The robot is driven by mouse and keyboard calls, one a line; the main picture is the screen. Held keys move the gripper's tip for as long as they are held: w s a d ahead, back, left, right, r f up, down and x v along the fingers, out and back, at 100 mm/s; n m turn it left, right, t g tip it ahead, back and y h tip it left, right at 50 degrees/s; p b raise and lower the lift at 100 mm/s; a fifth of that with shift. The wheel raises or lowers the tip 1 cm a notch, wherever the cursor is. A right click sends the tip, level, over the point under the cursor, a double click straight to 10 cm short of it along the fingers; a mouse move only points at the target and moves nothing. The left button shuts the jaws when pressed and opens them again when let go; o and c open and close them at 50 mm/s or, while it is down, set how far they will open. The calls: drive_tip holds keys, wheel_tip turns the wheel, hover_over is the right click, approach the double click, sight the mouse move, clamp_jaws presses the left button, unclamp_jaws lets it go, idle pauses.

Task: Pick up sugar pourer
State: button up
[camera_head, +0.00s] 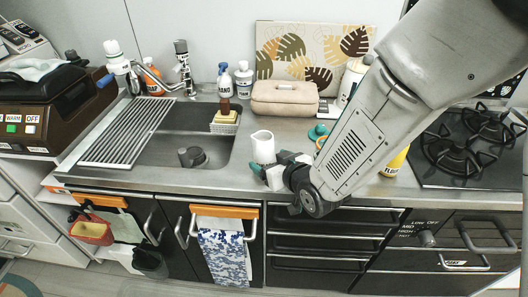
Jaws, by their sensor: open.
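A small white container (262,147) with a spout-like rim stands upright on the counter, just right of the sink. It looks like the sugar pourer, but I can read no label on it. My gripper (268,174) is open, low over the counter's front edge, close in front of the container's base and slightly right of it. I cannot tell whether the fingers touch it. The fingertips are small and partly hidden by the wrist.
A sink (205,142) with a drying rack (130,132) lies to the left. A beige case (284,98) and a leaf-patterned board (308,50) stand behind. A yellow container (397,161) is right of my arm, beside the stove (460,150). A teal item (318,131) is partly hidden.

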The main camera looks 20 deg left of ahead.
sight(269, 158)
drive_tip(key=x, duration=0.5)
drive_tip(key=shift+w+f, duration=0.15)
drive_tip(key=shift+w, duration=0.1)
drive_tip(key=c, duration=1.2)
